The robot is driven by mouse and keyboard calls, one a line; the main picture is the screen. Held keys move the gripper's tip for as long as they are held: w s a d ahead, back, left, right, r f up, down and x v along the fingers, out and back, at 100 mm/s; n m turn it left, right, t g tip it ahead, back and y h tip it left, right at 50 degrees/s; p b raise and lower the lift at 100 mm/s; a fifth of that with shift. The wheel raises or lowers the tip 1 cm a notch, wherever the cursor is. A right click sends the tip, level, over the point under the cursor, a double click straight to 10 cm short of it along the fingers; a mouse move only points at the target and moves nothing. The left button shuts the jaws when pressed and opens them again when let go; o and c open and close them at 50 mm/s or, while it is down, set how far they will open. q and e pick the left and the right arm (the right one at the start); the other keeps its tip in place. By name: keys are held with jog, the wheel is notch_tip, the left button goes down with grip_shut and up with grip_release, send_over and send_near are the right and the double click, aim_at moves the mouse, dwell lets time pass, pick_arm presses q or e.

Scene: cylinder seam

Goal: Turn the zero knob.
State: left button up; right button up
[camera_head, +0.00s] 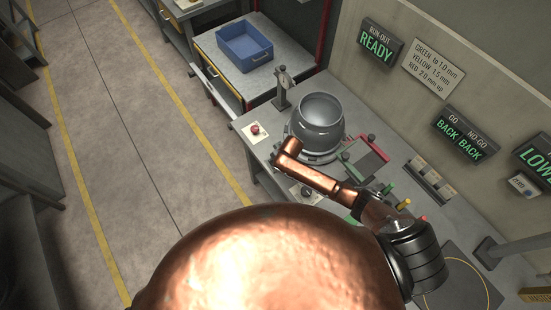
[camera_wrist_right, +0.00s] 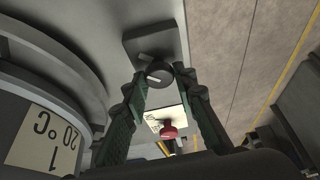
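The zero knob (camera_wrist_right: 158,73) is a dark round knob with a pale pointer line on a dark square base. It shows in the right wrist view, and I take the small dark knob on a pale plate (camera_head: 307,192) in the head view to be the same one. My right gripper (camera_wrist_right: 161,76) has one fingertip on each side of the knob, with no clear gap seen on either side. The fingertips hide the knob's lower flanks. My right gripper cannot be made out in the head view. My left gripper is in neither view.
A red button (camera_wrist_right: 168,131) on a pale plate stands close by; it shows in the head view too (camera_head: 255,128). A grey cylinder (camera_head: 319,118) stands beside the knob. A blue bin (camera_head: 244,46) is farther off.

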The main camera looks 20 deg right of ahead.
jog(key=o, duration=0.4)
jog(key=shift+o, duration=0.2)
jog(key=v, duration=1.2)
